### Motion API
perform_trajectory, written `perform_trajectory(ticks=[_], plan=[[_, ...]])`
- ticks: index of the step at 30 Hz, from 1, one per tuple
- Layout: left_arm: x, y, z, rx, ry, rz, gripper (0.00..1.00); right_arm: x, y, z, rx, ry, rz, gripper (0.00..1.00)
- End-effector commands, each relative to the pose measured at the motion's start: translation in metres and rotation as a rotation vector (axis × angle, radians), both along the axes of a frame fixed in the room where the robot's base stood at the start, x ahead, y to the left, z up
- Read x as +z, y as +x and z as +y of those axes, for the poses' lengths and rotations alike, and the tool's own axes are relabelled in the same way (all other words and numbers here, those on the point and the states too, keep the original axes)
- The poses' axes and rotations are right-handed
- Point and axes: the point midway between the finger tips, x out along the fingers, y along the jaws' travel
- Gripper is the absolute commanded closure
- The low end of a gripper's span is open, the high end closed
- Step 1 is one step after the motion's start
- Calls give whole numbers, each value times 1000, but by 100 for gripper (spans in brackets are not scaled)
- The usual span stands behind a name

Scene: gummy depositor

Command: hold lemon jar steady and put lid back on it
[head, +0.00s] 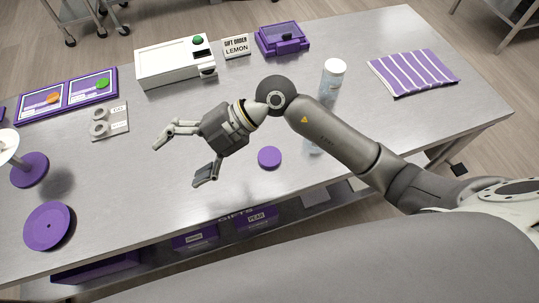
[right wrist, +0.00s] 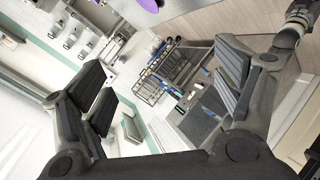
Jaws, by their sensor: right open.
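A purple disc (head: 269,157), which looks like a lid, lies flat on the table near its front edge. A clear jar with a white top (head: 334,68) stands farther back, beyond my right arm. A pale, see-through shape (head: 312,146) shows just below my arm, mostly hidden; I cannot tell if it is a jar. No label marks which is the lemon jar. My right gripper (head: 182,162) is open and empty above the table, left of the purple disc. Its spread fingers also show in the right wrist view (right wrist: 165,95). My left gripper is not in view.
A white machine (head: 176,65), a LEMON order sign (head: 236,47) and a purple box (head: 283,38) line the back. A striped cloth (head: 413,72) lies at right. Purple trays (head: 69,94) and a purple round plate (head: 48,227) are at left. The front middle is mostly clear.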

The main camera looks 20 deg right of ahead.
Motion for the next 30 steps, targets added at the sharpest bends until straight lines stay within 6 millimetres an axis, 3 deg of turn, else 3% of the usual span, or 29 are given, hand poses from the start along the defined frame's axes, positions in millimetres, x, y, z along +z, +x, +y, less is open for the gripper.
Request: perform_trajectory(ticks=[3,6,9,12,17,26,30], plan=[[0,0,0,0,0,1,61,-50,17,-49,-14,-370,28,14],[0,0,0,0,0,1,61,-75,34,-99,-80,-645,59,14],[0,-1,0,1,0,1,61,-83,47,-143,-163,-855,86,14],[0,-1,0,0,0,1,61,-84,55,-174,-231,-994,104,14],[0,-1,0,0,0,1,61,-82,59,-195,-285,-1082,118,14],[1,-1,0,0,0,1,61,-83,59,-195,-285,-1085,121,14],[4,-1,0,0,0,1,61,-97,58,-195,-282,-1085,124,14]])
